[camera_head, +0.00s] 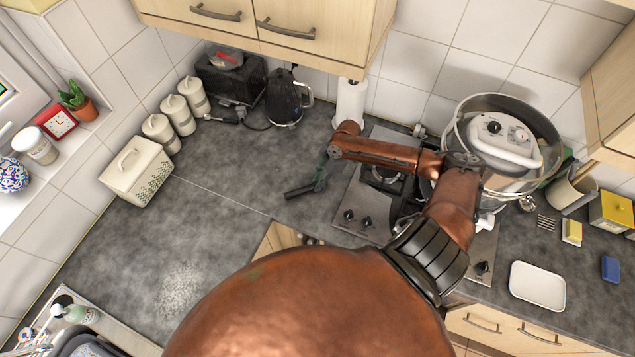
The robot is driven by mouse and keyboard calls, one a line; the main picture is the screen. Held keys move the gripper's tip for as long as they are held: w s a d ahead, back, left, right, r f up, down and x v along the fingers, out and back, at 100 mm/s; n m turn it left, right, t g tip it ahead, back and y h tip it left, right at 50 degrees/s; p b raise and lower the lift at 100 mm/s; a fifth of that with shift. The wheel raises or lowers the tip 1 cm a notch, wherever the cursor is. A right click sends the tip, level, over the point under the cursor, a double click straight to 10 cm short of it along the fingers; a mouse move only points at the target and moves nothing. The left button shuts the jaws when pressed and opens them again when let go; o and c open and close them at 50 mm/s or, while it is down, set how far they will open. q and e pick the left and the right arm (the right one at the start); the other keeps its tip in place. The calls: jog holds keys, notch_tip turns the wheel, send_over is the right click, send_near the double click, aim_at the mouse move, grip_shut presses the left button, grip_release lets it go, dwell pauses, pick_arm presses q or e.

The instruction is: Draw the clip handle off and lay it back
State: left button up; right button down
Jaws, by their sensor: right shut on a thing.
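My right gripper (322,172) is at the end of the copper arm, over the counter just left of the hob. It is small and dark in this view, and its fingers are hard to make out. It is shut on a dark, bar-like piece, which looks like the clip handle (299,192). The handle points to the lower left; I cannot tell whether it touches the counter. A large metal pot (462,112) stands at the right on the hob, with a white, round lid-like part (506,138) inside its rim. My forearm hides part of the hob. My left gripper is out of view.
The hob (358,222) lies under my arm. A black kettle (283,98), a toaster (225,80), several canisters and a bread bin (138,172) line the back left. A white tray (537,286) lies at the right. The grey counter at left centre is clear.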

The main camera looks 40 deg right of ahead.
jog(key=c, duration=1.7)
grip_release()
jog(key=shift+r+p, duration=3.85)
jog(key=shift+r, duration=0.15)
jog(key=shift+a+f, duration=0.1)
